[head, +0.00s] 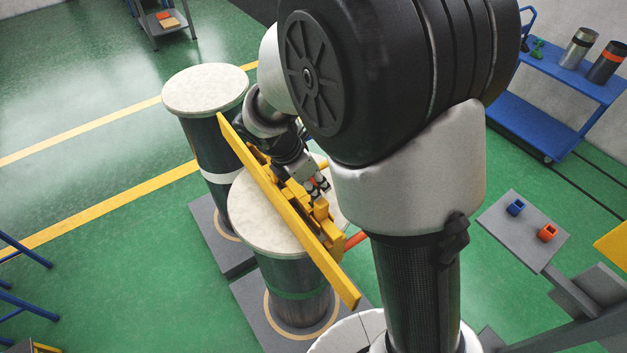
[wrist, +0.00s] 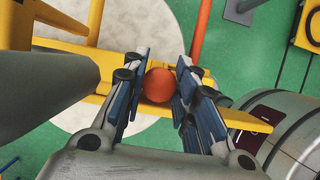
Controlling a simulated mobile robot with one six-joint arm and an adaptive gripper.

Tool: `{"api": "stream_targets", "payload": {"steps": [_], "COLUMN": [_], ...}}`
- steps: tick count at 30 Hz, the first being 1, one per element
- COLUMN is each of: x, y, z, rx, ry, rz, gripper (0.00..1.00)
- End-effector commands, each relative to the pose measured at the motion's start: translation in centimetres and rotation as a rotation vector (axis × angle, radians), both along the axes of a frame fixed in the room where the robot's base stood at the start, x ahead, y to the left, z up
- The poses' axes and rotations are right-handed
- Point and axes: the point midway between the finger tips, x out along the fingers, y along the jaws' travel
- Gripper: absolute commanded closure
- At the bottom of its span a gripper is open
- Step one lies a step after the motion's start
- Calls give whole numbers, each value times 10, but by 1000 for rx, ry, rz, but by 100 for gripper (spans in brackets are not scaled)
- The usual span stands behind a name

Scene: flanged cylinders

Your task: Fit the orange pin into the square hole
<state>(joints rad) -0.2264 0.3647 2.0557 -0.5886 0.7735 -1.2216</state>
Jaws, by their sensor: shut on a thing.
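My gripper (wrist: 160,84) is shut on the orange pin (wrist: 159,86), whose rounded end shows between the two blue-padded fingers in the wrist view. The rest of the pin's length is hidden. In the head view my gripper (head: 318,186) is low over the yellow beam fixture (head: 285,205), which lies across the nearer pale-topped cylinder (head: 250,215). The fixture also shows under the fingers in the wrist view (wrist: 120,104). I cannot make out the square hole, nor whether the pin touches the fixture.
A second flanged cylinder (head: 205,90) stands behind. An orange bar (head: 356,240) sticks out beside the fixture. A grey panel (head: 525,245) at right carries a blue (head: 515,207) and an orange (head: 547,233) square piece. A blue cart (head: 560,95) stands at upper right.

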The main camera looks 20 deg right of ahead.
Motion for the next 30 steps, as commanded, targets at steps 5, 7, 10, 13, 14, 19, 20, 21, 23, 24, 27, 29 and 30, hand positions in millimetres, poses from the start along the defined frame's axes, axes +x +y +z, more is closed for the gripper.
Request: {"api": "stream_targets", "payload": {"steps": [5, 7, 10, 13, 14, 19, 20, 21, 23, 24, 27, 29, 30], "x": [0, 0, -1, -1, -1, -2, -2, -2, -2, -2, -2, -2, -2], "y": [0, 0, 0, 0, 0, 0, 0, 0, 0, 0, 0, 0, 0], "z": [-5, -5, -5, -6, -6, -5, -5, -4, -3, -2, 0, 0, 0], "rx": [0, 0, 0, 1, 1, 1, 1, 1, 1, 1, 0, 0, 0], "ry": [0, 1, 2, 4, 4, 7, 7, 7, 7, 7, 7, 6, 5], "rz": [0, 0, -1, 0, 0, -1, -1, -2, -2, -2, -2, -1, -1], "gripper": [100, 100, 100, 100, 100, 100, 100, 100, 100, 100, 100, 100, 100]}}
